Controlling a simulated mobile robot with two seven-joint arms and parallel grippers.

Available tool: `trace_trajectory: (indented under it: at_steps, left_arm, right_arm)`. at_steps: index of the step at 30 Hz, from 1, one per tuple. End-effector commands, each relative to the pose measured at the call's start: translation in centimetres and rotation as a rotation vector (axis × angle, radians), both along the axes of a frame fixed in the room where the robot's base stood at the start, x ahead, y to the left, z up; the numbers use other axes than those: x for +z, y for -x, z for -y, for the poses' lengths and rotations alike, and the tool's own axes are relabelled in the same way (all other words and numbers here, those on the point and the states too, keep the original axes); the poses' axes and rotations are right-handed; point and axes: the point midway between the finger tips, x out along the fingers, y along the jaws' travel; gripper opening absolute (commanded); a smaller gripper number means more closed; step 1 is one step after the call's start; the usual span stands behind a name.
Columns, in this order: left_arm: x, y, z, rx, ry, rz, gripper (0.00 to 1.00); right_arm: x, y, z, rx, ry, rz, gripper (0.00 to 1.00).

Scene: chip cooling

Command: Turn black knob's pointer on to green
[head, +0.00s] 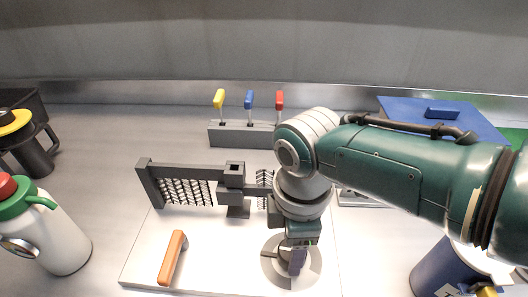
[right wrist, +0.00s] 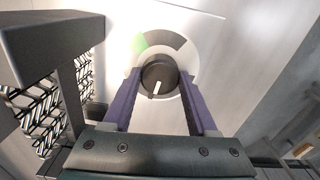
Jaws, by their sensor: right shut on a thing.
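The black knob (right wrist: 158,72) is round with a white pointer line and sits at the middle of a pale dial disc (right wrist: 190,62). In the right wrist view the pointer aims down toward my gripper's palm, off the green sector (right wrist: 138,43) at the dial's upper left. A dark grey sector lies at the dial's upper right. My right gripper (right wrist: 159,78) has its purple fingers on both sides of the knob, shut on it. In the head view my right gripper (head: 298,262) hides most of the knob; the dial disc (head: 271,250) shows around it. My left gripper is not in view.
The dial is on a white board (head: 210,270) with an orange handle (head: 173,257). A dark rack (head: 150,185) stands close left of my arm. Yellow, blue and red levers (head: 249,100) stand behind. A white bottle (head: 55,235) is at left, a blue container (head: 440,270) at right.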

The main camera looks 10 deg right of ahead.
Motion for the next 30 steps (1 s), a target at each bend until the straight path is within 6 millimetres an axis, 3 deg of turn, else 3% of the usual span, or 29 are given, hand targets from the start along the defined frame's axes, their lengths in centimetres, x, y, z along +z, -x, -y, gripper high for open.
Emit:
trace_trajectory:
  at_steps: [30]
  left_arm:
    - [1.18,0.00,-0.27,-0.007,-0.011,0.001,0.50]
  right_arm:
    - [0.17,-0.04,-0.13,-0.965,-0.003,-0.003,0.03]
